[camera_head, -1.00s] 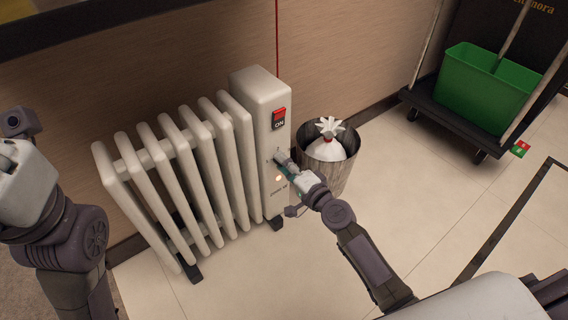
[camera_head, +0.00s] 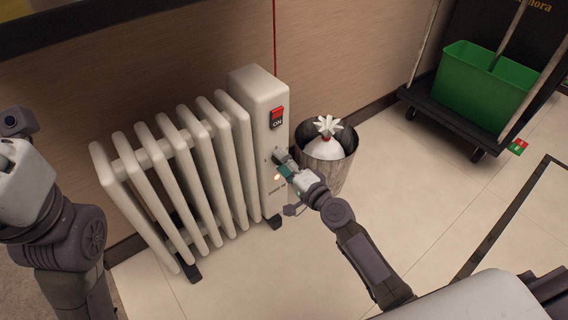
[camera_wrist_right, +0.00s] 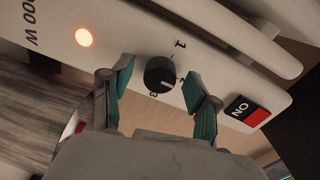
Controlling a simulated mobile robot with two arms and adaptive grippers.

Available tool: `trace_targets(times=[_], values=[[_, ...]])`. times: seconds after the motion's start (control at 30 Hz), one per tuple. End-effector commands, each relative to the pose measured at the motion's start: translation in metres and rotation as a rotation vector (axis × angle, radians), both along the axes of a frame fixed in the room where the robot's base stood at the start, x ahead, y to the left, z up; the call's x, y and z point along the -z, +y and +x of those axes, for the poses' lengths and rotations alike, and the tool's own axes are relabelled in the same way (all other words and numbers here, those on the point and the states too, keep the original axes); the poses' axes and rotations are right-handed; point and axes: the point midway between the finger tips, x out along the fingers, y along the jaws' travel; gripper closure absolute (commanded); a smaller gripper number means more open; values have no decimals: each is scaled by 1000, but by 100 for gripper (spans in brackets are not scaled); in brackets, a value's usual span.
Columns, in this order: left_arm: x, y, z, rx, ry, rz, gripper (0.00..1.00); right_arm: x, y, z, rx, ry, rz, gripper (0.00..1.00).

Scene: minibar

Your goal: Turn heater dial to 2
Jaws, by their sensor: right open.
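The white heater (camera_head: 262,150) stands at the wall with its control panel facing me. The black round heater dial (camera_wrist_right: 160,74) shows in the right wrist view, with the numbers 1, 2 and 3 printed around it; I cannot clearly tell which one its pointer faces. My right gripper (camera_wrist_right: 158,80) is open, with one teal-padded finger on either side of the dial and visible gaps to it. In the head view the right gripper (camera_head: 283,166) is at the panel and hides the dial. My left arm is at the left edge; its gripper is not visible.
A red ON switch (camera_head: 277,117) sits above the dial area, and a lit orange lamp (camera_wrist_right: 84,37) is on the panel. A bin with a white bag (camera_head: 325,147) stands close right of the heater. A cart with a green bucket (camera_head: 487,85) is farther right. The floor between is clear.

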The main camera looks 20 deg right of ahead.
Motion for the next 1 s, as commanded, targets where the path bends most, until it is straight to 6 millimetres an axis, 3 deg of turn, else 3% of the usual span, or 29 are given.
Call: trace_targets(times=[0.17, 0.5, 0.7, 1.0], values=[[0, 0, -1, -1, -2, 0, 100, 0, -3, -10, -1, 1, 0, 40], [0, 0, 0, 0, 0, -1, 100, -3, -26, -75, -2, 3, -1, 40], [0, 0, 0, 0, 1, -1, 100, -3, -35, -99, 3, 5, 6, 40], [0, 0, 0, 0, 1, -1, 100, -5, -40, -114, 1, 0, 1, 40]])
